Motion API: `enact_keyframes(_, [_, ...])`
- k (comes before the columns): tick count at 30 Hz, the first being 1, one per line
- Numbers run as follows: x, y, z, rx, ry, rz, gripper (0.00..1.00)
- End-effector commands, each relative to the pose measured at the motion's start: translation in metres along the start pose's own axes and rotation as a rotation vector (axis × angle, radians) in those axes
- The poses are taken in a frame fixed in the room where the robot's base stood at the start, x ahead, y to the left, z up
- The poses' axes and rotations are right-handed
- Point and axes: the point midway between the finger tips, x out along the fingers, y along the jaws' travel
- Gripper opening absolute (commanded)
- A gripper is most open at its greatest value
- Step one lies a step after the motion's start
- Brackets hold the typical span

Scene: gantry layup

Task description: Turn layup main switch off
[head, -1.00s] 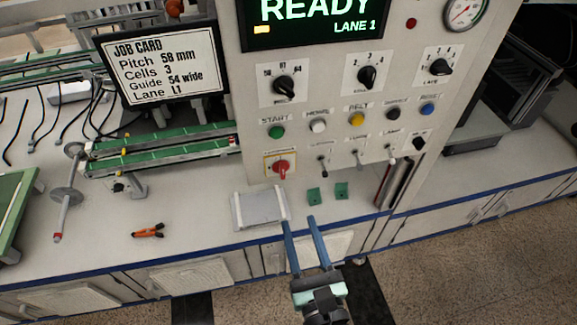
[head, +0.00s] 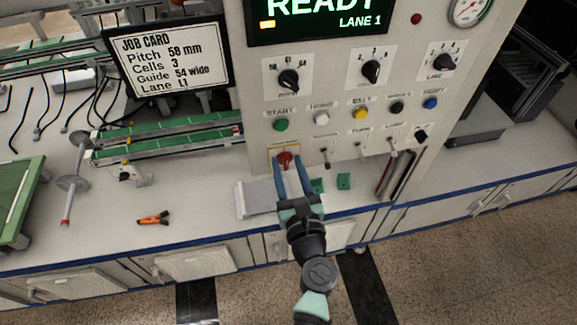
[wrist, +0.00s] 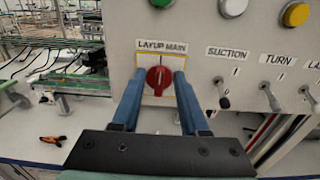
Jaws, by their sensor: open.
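The layup main switch (wrist: 159,78) is a red rotary knob on a yellow-edged plate under the label "LAYUP MAIN" in the wrist view. In the head view the red knob (head: 285,159) sits low on the panel, below the green START button. Its grip looks close to upright. My gripper (wrist: 153,78) has two blue fingers, one on each side of the knob. The jaws are open; whether a finger touches the knob cannot be told. In the head view my gripper (head: 290,164) reaches up to the panel and partly covers the switch plate.
A suction toggle (wrist: 223,92) and a turn toggle (wrist: 268,95) stick out right of the switch. The green START button (head: 280,125) is above. A grey plate (head: 258,198) and green blocks (head: 343,181) lie on the bench below. Orange pliers (head: 153,218) lie to the left.

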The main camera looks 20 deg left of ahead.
Motion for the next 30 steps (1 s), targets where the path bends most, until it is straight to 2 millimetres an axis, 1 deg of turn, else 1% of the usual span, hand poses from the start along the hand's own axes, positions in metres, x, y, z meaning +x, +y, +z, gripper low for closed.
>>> enact_keyframes(3, [-0.0001,0.0001,0.0001,0.0,0.0,0.0,0.44])
enact_keyframes(4, [-0.0001,0.0001,0.0001,0.0,0.0,0.0,0.4])
enact_keyframes(8, [-0.0003,0.0001,0.0001,0.0,0.0,0.0,0.17])
enact_keyframes(9, [-0.0003,0.0001,0.0001,0.0,0.0,0.0,0.1])
enact_keyframes(11, [-0.0004,0.0001,0.0001,0.0,0.0,0.0,0.0])
enact_keyframes(23, [-0.0005,0.0001,-0.0002,-0.009,0.0,0.0,0.0])
enact_keyframes(30, [-0.0006,0.0008,-0.0012,-0.091,-0.001,0.0,0.0])
